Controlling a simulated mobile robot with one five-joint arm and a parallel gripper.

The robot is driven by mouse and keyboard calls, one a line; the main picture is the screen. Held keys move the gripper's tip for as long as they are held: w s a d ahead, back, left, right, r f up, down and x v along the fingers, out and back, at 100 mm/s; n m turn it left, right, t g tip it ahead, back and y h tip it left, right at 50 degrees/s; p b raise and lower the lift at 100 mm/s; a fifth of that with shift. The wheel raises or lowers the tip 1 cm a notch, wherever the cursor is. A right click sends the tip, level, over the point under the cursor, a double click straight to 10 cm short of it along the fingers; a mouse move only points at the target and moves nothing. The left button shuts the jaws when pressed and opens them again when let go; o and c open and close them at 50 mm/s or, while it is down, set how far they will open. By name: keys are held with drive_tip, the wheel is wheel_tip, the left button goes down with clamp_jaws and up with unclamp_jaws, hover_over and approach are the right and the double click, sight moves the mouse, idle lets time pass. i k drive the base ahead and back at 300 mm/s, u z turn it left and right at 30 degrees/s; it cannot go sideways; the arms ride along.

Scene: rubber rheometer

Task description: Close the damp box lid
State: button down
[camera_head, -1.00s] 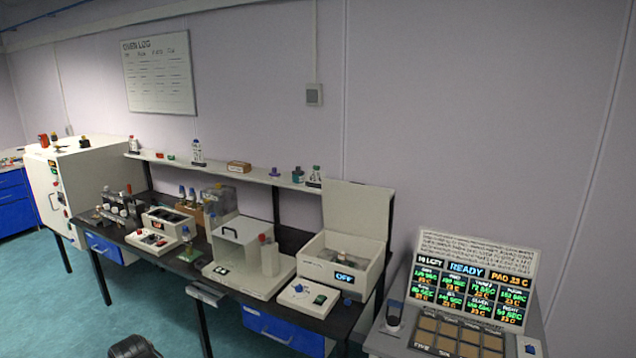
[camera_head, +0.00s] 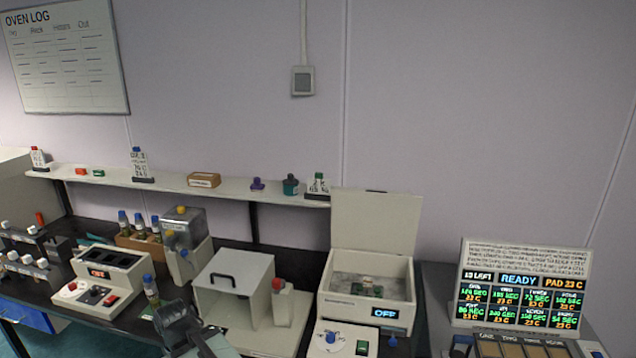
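A white box (camera_head: 345,305) with a display reading OFF stands on the dark bench, right of centre. Its lid (camera_head: 376,220) is hinged at the back and stands upright, fully open. This is the only raised lid in view, so I take it as the damp box; its label is too small to read. Small green and grey items sit inside on a speckled grey floor. My gripper (camera_head: 175,318) is a dark grey shape at the bottom, left of the box and well apart from it. Its fingers are not clear, and I see nothing held.
A white case with a black handle (camera_head: 222,279) and a red-capped white block stand left of the box. A panel with a blue knob (camera_head: 330,337) is in front. A shelf (camera_head: 225,192) with small bottles runs behind. A READY display (camera_head: 520,281) stands at right.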

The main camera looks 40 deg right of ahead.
sight(382, 221)
drive_tip(key=i, duration=0.9)
drive_tip(key=u, duration=0.25)
